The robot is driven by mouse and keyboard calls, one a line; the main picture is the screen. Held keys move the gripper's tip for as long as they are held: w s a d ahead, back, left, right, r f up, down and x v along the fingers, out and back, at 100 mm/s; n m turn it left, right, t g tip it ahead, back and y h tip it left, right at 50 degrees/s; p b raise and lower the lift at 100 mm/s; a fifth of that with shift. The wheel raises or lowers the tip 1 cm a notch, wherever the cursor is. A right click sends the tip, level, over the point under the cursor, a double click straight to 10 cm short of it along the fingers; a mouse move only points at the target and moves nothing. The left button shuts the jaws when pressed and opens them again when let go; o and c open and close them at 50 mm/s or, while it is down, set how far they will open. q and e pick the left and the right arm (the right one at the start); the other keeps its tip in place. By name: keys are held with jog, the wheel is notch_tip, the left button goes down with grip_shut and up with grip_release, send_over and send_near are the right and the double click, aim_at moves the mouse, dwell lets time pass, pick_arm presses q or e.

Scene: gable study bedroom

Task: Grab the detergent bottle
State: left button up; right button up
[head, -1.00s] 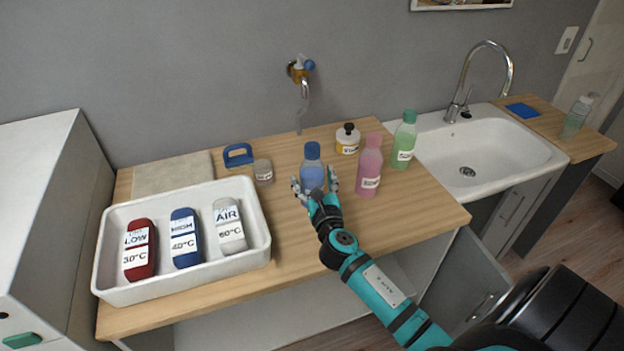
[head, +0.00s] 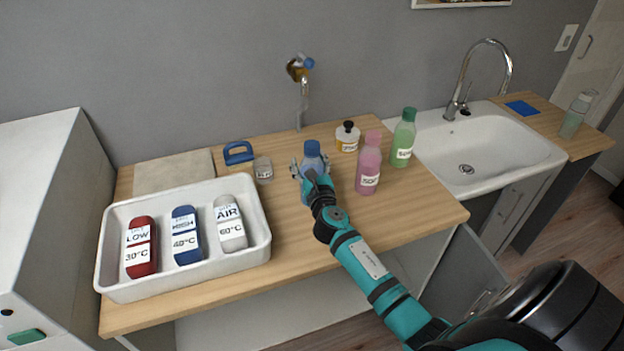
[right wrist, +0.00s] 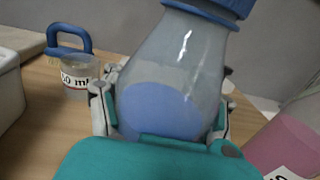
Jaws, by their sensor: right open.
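A blue bottle with a blue cap (head: 312,150) stands upright on the wooden counter. It fills the middle of the right wrist view, where its clear body shows a blue oval (right wrist: 160,112). I cannot read a label on it, so I cannot tell from text that it is the detergent. My right gripper (head: 311,166) is open, with one finger on each side of the bottle's body. In the right wrist view the fingers (right wrist: 160,108) flank the bottle; whether they touch it is unclear. My left gripper is not in view.
A small jar (head: 263,169) and blue-handled brush (head: 238,153) are left. A white tray (head: 262,250) holds three labelled pieces. A sink (head: 520,150) is right.

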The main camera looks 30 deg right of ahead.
grip_shut()
dwell(0.7)
